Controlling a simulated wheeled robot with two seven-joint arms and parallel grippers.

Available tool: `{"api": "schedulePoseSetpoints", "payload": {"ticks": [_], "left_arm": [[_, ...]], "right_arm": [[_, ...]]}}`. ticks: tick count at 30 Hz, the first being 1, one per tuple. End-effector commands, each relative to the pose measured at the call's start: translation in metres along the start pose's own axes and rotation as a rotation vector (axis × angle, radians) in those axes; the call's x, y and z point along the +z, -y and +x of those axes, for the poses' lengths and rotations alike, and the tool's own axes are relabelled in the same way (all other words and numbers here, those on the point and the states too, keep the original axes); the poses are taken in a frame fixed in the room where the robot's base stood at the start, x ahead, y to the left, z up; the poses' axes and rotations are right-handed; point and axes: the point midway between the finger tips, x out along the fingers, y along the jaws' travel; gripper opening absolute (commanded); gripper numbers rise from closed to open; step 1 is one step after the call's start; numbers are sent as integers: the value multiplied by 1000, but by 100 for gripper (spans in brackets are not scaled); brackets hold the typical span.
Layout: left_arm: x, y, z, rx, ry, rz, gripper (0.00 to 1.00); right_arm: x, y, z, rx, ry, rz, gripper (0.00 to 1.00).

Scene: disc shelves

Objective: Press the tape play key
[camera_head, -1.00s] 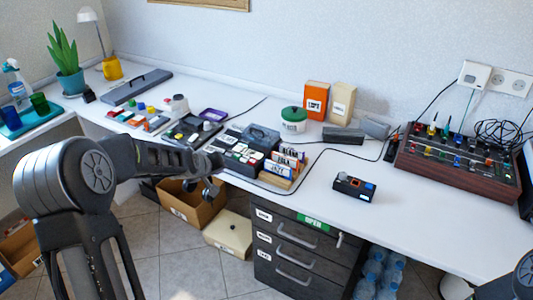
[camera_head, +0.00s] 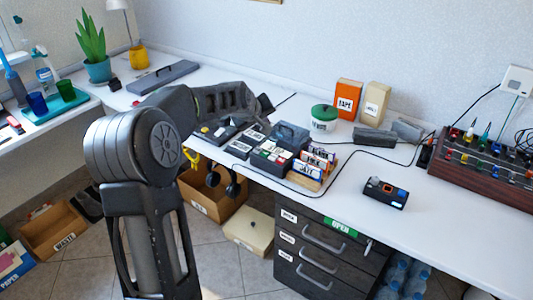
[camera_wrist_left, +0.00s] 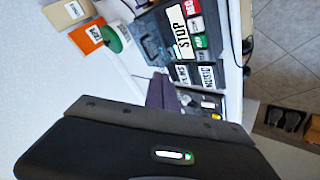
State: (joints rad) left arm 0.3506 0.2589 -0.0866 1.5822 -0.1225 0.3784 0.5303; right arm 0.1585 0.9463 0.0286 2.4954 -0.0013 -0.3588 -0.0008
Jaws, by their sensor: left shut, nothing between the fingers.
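The dark tape machine (camera_head: 291,132) stands on the white desk, with small labelled keys, some red and green, on its near side (camera_head: 270,153). In the left wrist view a large STOP label (camera_wrist_left: 180,33), a red REC label (camera_wrist_left: 193,8) and a green key (camera_wrist_left: 201,42) show. I cannot read a play label. My left gripper (camera_head: 266,106) is above the desk, behind and left of the machine in the picture. Its shut, empty fingers (camera_wrist_left: 162,92) show in the left wrist view, apart from the keys. My right gripper is out of view.
A rack of labelled cases (camera_head: 312,165) stands right of the machine. Behind are a green-lidded tub (camera_head: 324,118), an orange box (camera_head: 346,98) and a cream box (camera_head: 374,104).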

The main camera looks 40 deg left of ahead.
Motion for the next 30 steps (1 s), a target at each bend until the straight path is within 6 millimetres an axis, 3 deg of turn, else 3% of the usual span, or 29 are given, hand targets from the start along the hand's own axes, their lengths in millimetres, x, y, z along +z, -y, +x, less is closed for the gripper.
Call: {"api": "schedulePoseSetpoints", "payload": {"ticks": [21, 30], "left_arm": [[40, 39, 54, 0, 1, 1, 0], [45, 44, 62, 0, 0, 0, 0]], "right_arm": [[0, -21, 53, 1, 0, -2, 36], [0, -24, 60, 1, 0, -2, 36]]}}
